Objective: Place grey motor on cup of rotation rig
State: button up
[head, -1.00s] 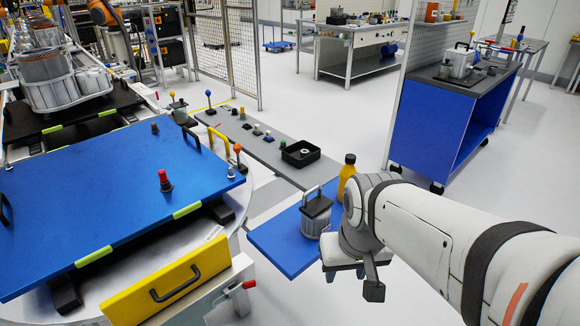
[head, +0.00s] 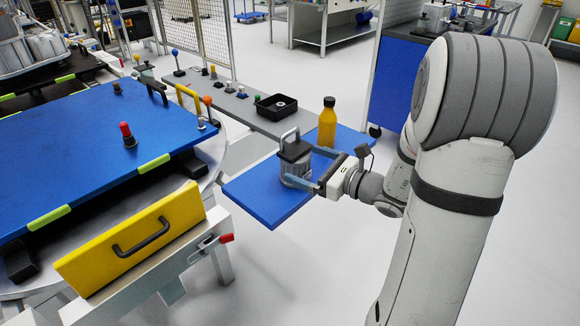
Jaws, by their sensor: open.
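The grey motor (head: 294,170) is a ribbed grey cylinder with a dark square top and a pale metal handle. It stands upright on the blue shelf (head: 262,205) in the middle of the head view. My gripper (head: 299,165) reaches in from the right at the motor's height. Its jaws are open, with one finger on the near side of the motor and one on the far side. I cannot tell whether either finger touches it. I cannot clearly make out a cup of a rotation rig in this view.
A yellow bottle (head: 327,124) stands on the shelf just behind my gripper. A black tray (head: 276,107) lies on the grey strip behind, near several small knobs. At left is a large blue panel (head: 75,155) with a red knob (head: 128,134), above a yellow drawer front (head: 130,240).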

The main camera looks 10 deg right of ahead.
aim_at(303, 154)
jog(key=d+m+t, duration=0.1)
jog(key=w+d+m+h, duration=0.1)
jog(key=shift+w+d+f+t, duration=0.2)
jog(key=shift+d+f+t, duration=0.1)
jog(key=shift+f+t, duration=0.1)
jog(key=shift+w, duration=0.3)
jog(key=b+x, duration=0.1)
jog(key=x, duration=0.6)
jog(key=shift+a, duration=0.1)
